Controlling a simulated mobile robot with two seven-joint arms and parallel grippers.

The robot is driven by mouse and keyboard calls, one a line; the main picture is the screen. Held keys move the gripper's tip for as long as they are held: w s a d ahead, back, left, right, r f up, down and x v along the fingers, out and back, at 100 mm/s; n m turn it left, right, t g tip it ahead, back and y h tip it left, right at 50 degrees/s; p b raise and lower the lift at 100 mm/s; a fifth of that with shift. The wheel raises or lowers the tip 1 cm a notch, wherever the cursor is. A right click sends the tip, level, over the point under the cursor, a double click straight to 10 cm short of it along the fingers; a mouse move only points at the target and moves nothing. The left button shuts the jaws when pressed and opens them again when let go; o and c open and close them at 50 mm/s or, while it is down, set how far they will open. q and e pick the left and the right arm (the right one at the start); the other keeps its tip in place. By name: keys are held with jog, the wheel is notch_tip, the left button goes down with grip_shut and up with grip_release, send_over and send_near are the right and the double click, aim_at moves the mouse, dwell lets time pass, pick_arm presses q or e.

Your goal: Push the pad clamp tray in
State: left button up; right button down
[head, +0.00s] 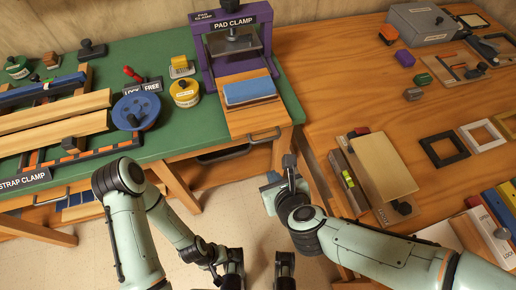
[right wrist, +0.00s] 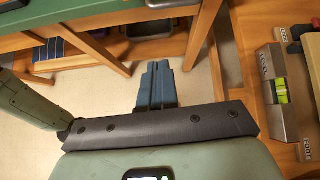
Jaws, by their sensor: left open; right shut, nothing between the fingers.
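A blue pad (head: 249,91) lies on the tray, mostly in front of the press plate. My right gripper (head: 289,160) is shut and empty, just in front of the bench edge, below and right of the tray's front end. In the right wrist view its blue-grey fingers (right wrist: 158,84) are together over the floor. My left gripper (head: 258,268) is open and empty, low at the bottom centre, away from the tray.
A yellow tin (head: 185,93) and a blue reel (head: 136,110) stand left of the clamp. The strap clamp (head: 60,150) fills the bench's left. A wooden bench (head: 350,75) adjoins on the right, with a spirit level (head: 348,178) near its edge. Floor is open between.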

jog(key=w+a+f, duration=0.2)
jog(key=w, duration=0.3)
jog(key=w+a+f+p, duration=0.1)
jog(key=w+f, duration=0.2)
jog(key=w, duration=0.2)
jog(key=shift+w+a+f+m, duration=0.15)
jog(key=shift+w+a+m, duration=0.15)
jog(key=shift+w+a, duration=0.1)
